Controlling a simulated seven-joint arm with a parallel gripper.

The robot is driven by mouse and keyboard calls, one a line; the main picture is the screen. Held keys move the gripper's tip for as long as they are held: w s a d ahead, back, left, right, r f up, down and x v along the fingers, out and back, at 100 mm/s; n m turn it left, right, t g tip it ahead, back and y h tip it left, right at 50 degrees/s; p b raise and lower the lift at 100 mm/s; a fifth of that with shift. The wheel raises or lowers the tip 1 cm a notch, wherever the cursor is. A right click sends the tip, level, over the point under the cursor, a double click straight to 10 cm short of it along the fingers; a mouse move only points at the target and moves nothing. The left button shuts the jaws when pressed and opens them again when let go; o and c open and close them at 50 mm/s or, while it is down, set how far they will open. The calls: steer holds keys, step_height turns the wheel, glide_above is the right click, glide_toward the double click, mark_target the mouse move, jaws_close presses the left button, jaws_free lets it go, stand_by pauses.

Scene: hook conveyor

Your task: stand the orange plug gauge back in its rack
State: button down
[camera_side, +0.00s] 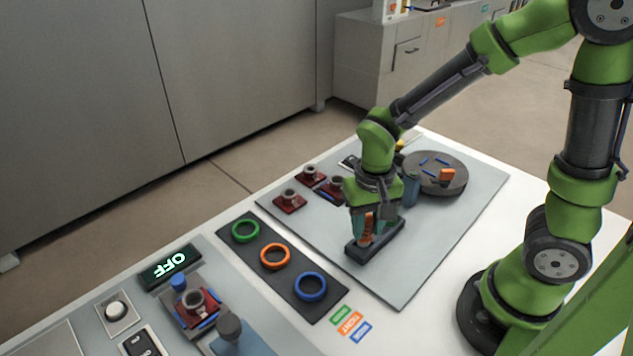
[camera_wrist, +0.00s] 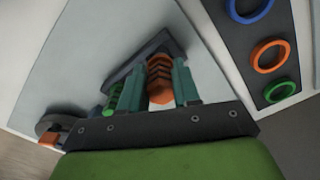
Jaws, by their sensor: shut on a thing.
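The orange plug gauge (camera_side: 366,233) is a ribbed orange cylinder between the teal fingers of my gripper (camera_side: 367,226), and it looks about upright. The wrist view also shows the gauge (camera_wrist: 160,78) pinched between both fingers of my gripper (camera_wrist: 157,88). The rack (camera_side: 384,243) is a dark long block on the grey mat, directly under the gripper. It also shows in the wrist view (camera_wrist: 122,72). The gauge's lower end meets the rack in the picture; I cannot tell whether it is fully seated. A green ribbed piece (camera_wrist: 109,104) shows beside the left finger, partly hidden.
A dark turntable (camera_side: 450,186) with an orange block stands behind the rack. Several red blocks with grey rings (camera_side: 290,201) sit at the left. A dark panel holds green, orange (camera_side: 276,256) and blue rings in front. The right part of the grey mat (camera_side: 440,240) is clear.

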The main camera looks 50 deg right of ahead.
mark_target(368, 220)
steer(key=shift+f, duration=1.05)
stand_by(0.5)
steer(key=shift+c, duration=1.7)
jaws_free()
steer(key=shift+r, duration=3.55)
